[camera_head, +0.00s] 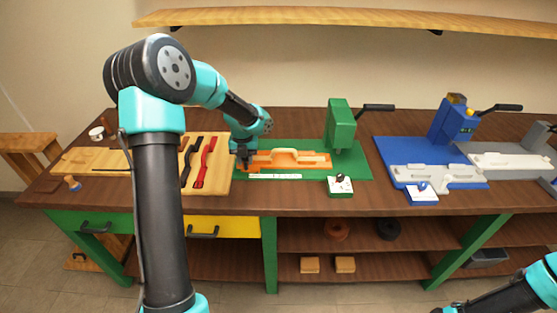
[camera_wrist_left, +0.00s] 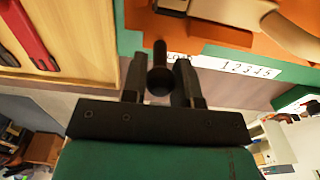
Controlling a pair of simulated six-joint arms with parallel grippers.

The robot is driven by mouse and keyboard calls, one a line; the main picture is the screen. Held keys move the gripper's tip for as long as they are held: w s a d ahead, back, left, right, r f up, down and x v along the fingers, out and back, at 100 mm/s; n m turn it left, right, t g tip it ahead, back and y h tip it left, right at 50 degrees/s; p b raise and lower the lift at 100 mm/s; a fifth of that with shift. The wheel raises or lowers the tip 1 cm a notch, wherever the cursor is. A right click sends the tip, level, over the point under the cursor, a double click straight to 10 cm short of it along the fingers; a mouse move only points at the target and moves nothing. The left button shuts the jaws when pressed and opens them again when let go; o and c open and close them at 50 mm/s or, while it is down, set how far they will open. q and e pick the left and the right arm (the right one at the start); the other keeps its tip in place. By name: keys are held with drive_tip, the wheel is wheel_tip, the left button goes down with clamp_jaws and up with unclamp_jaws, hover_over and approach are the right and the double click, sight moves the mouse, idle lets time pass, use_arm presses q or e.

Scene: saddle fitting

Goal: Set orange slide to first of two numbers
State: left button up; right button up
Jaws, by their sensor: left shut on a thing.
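The orange slide (camera_head: 300,160) lies on the green base (camera_head: 353,172) of the green machine. In the left wrist view its orange surface (camera_wrist_left: 205,22) fills the top middle. My left gripper (camera_head: 243,160) is at the slide's left end. In the left wrist view the fingers (camera_wrist_left: 160,88) are closed around a dark round-ended knob (camera_wrist_left: 160,78). A white number strip (camera_head: 275,176) runs along the front edge of the base. In the left wrist view the strip (camera_wrist_left: 245,69) shows digits from 1 to 5. How the slide lines up with the digits is unclear.
A wooden board (camera_head: 214,172) with red and black straps is left of the green base. A small white-topped block (camera_head: 340,187) stands at the base's front. A blue machine (camera_head: 455,121) is farther right. My right arm shows only partly at the lower right.

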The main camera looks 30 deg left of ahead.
sight(260, 169)
use_arm(q)
drive_tip(key=shift+w+d, duration=0.1)
drive_tip(key=shift+d, duration=0.1)
drive_tip(key=shift+w+d, duration=0.25)
drive_tip(key=shift+d, duration=0.25)
idle(0.4)
drive_tip(key=shift+w+d, duration=0.3)
drive_tip(key=shift+d, duration=0.1)
drive_tip(key=shift+w+d, duration=0.3)
drive_tip(key=shift+d, duration=0.25)
drive_tip(key=shift+w+d, duration=0.3)
drive_tip(key=shift+d, duration=0.1)
idle(0.5)
